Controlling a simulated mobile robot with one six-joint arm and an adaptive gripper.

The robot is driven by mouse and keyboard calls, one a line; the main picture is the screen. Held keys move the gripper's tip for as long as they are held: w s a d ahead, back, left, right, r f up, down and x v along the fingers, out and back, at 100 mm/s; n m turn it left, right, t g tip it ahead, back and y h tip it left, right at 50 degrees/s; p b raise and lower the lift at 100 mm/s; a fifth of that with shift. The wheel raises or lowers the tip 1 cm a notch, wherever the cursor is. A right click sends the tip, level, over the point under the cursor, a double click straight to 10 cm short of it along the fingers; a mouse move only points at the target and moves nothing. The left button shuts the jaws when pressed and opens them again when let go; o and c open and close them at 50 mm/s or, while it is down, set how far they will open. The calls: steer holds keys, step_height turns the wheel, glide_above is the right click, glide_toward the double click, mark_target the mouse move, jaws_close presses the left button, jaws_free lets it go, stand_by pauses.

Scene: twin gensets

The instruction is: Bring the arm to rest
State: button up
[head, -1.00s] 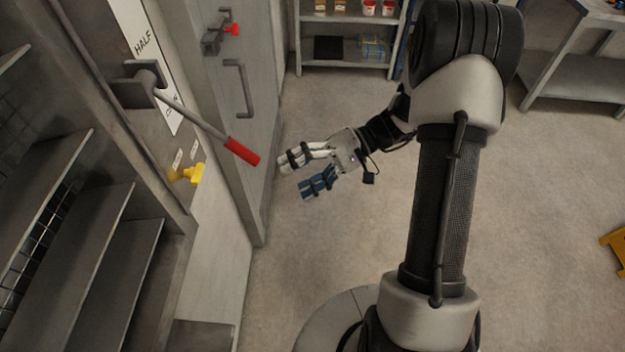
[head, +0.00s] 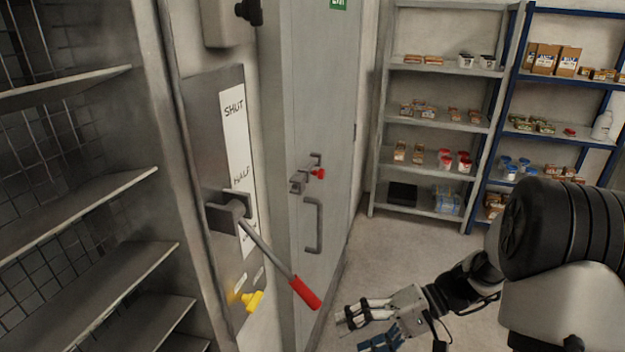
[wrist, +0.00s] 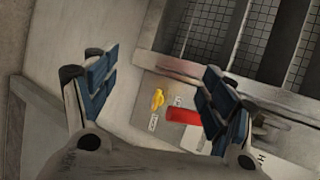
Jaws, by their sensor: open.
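My gripper (head: 362,330) is open and empty in the head view, its lower finger partly cut off by the bottom edge. It is to the right of the red-handled lever (head: 306,292) and apart from it. In the wrist view my gripper (wrist: 155,100) shows two spread fingers with blue pads. The red grip (wrist: 184,116) of the lever appears beyond them, partly behind the right finger. The lever slants down and right from its plate, below the HALF mark.
A yellow knob (head: 253,301) sits below the lever. A grey door (head: 325,130) with a handle and red latch stands behind. Louvre slats (head: 90,190) fill the left. Stocked shelves (head: 440,125) stand at the back right. The floor (head: 400,260) between is clear.

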steer(key=s+d+r+t+h, duration=0.1)
steer(key=s+r+t+h, duration=0.2)
steer(key=s+r+h, duration=0.3)
steer(key=s+d+r+t+h+b, duration=0.1)
steer(key=s+r+t+h, duration=0.1)
steer(key=s+r+h, duration=0.4)
steer(key=s, duration=0.4)
steer(key=shift+s+d+r+n+t, duration=0.15)
steer(key=shift+s+d+n+t, duration=0.15)
steer(key=shift+s+t, duration=0.1)
